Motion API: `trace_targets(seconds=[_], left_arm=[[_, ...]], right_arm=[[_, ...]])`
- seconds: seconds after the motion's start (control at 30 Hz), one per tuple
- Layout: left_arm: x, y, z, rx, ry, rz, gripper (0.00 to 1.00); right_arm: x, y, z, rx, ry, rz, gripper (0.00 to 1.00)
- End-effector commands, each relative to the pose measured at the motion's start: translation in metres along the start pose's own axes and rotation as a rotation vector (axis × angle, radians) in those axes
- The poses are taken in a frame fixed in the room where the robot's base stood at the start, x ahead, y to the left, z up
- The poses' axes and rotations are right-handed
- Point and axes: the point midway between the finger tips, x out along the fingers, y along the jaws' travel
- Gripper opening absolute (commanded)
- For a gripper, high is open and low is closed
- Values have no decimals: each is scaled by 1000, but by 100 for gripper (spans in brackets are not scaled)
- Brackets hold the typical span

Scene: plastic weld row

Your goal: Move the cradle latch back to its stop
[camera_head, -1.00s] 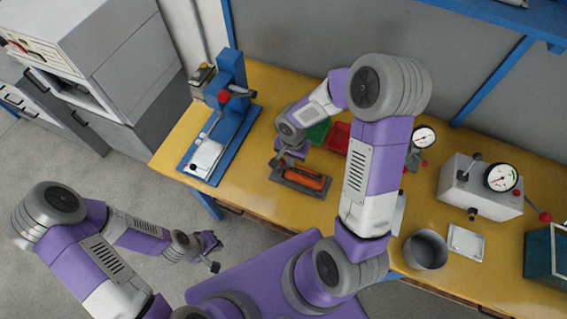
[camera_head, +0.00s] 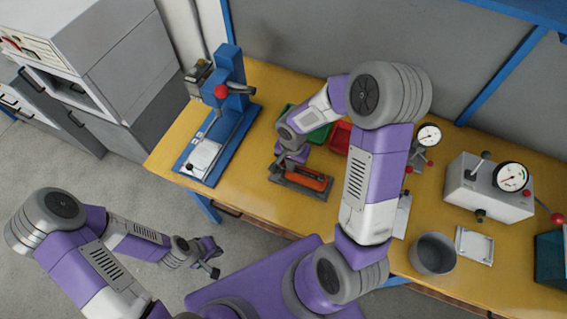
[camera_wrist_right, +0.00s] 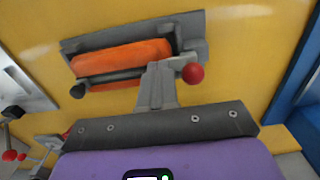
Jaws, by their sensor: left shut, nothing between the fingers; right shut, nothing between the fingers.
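The grey cradle (camera_head: 318,191) lies on the yellow bench with an orange part (camera_head: 313,181) in it. In the right wrist view, the cradle (camera_wrist_right: 120,33) holds the orange part (camera_wrist_right: 125,55), with a dark bar across it. A red ball knob (camera_wrist_right: 193,73) sits at the cradle's right side, just right of my right fingertips. A black knob (camera_wrist_right: 77,91) is at the left. I cannot tell which knob is the latch's. My right gripper (camera_wrist_right: 158,80) is shut and empty at the cradle's near edge; contact is unclear. My left gripper (camera_head: 214,262) is shut and empty, off the bench front.
A blue press (camera_head: 230,105) stands left of the cradle. Green (camera_head: 319,134) and red (camera_head: 340,137) bins are behind it. A grey cup (camera_head: 433,254), a white plate (camera_head: 475,245) and a gauge box (camera_head: 488,190) stand to the right. Bench in front of the cradle is clear.

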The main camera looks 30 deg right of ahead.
Motion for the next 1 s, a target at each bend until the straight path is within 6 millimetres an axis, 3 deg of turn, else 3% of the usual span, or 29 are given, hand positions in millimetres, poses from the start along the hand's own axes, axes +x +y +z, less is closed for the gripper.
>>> trace_targets(seconds=[0.4,1.0], left_arm=[[5,-2,0,0,0,0,0],[8,-3,0,0,0,0,0]], right_arm=[[1,-16,0,-1,0,-1,0],[0,-22,0,1,-1,0,0]])
